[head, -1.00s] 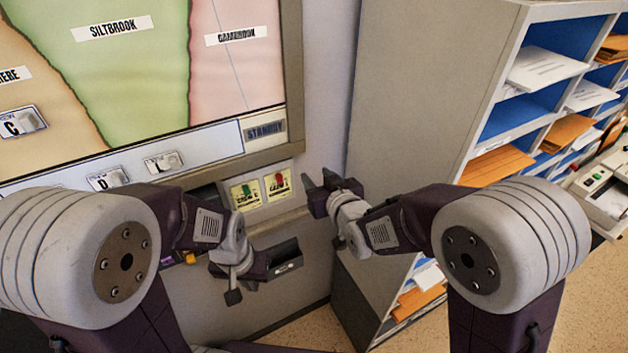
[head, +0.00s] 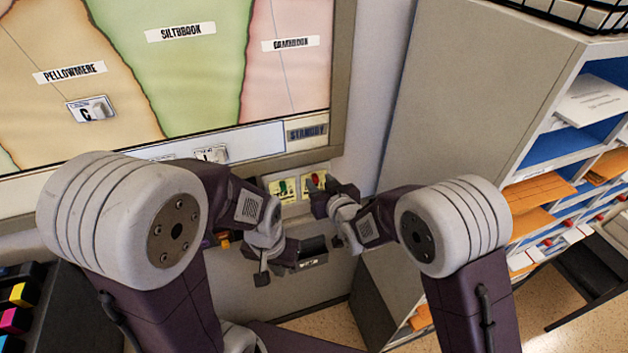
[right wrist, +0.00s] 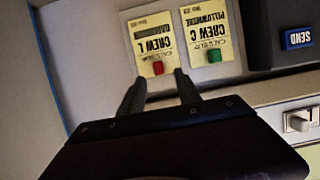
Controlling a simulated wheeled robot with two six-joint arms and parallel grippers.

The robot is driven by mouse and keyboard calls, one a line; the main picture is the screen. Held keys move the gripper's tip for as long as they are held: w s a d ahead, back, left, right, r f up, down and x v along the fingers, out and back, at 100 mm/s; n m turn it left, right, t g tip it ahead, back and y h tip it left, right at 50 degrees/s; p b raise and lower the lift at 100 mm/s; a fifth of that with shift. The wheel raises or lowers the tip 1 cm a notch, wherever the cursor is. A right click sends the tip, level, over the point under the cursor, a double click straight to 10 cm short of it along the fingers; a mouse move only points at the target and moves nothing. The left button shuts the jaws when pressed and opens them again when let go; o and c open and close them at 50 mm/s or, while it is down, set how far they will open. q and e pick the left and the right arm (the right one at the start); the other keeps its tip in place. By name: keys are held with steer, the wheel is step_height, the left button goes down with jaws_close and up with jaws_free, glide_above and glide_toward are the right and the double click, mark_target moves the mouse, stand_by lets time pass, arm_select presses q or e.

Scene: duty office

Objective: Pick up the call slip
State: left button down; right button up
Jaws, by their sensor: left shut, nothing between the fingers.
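Two yellow call slips are fixed side by side on the panel below the map board. The Crew C, Pellowmere slip (head: 283,189) has a green clip or pin, and it shows upside down in the right wrist view (right wrist: 209,28). The Crew L slip (right wrist: 150,35) has a red one; in the head view it is partly behind my right gripper (head: 330,192). In the right wrist view my right gripper (right wrist: 161,88) is open and empty, its fingertips just short of the slips. My left gripper (head: 290,258) is shut and empty lower down, by a dark labelled tray (head: 314,248); its fingertips are hard to make out.
A grey shelf unit (head: 460,110) with blue compartments, papers and orange envelopes stands at the right. The map board (head: 200,80) fills the upper left. A blue SEND button (right wrist: 298,38) and a white slider (right wrist: 299,121) show beside the slips.

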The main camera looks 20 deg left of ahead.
steer(key=x, duration=0.3)
steer(key=shift+s+d, duration=0.1)
steer(key=shift+c, duration=0.3)
jaws_close()
steer(key=shift+r, duration=0.1)
stand_by(0.9)
